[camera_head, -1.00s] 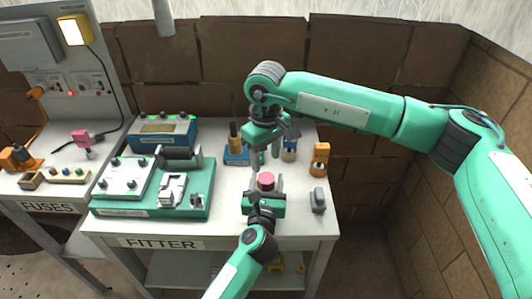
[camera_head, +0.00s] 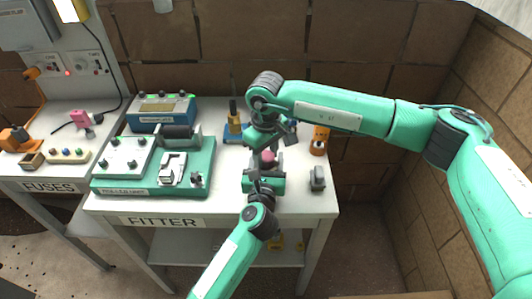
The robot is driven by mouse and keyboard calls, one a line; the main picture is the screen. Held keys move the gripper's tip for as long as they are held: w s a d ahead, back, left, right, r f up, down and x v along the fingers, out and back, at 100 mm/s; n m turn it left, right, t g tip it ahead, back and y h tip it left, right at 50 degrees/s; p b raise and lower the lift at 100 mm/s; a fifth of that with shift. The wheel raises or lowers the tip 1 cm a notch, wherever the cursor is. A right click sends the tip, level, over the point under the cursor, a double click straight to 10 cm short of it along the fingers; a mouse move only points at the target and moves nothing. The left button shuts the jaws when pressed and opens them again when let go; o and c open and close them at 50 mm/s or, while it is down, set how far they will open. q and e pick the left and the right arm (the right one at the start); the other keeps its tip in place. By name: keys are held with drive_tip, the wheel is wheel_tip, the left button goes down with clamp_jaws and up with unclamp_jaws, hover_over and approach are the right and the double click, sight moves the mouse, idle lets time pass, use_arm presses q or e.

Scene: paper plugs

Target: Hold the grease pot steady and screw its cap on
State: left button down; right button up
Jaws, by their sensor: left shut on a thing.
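The grease pot (camera_head: 268,157) shows as a small pink-red round shape near the right front of the FITTER bench. My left gripper (camera_head: 267,165) comes from the front and is shut on the pot, one grey finger on each side. My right gripper (camera_head: 270,148) points down from above, right over the pot, very close to it. Its fingertips overlap the pot in this view, so I cannot tell whether they touch it. The cap is not clear to me; the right gripper hides what is between its fingers.
A green fixture board (camera_head: 200,190) fills the bench's left side, with a blue instrument box (camera_head: 162,112) behind it. A blue holder (camera_head: 233,134) stands behind the grippers. An orange item (camera_head: 320,140) and a grey item (camera_head: 317,178) stand at right.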

drive_tip(key=c, duration=0.3)
drive_tip(key=shift+m, duration=1.7)
drive_tip(key=shift+c, duration=0.2)
drive_tip(key=o, duration=1.1)
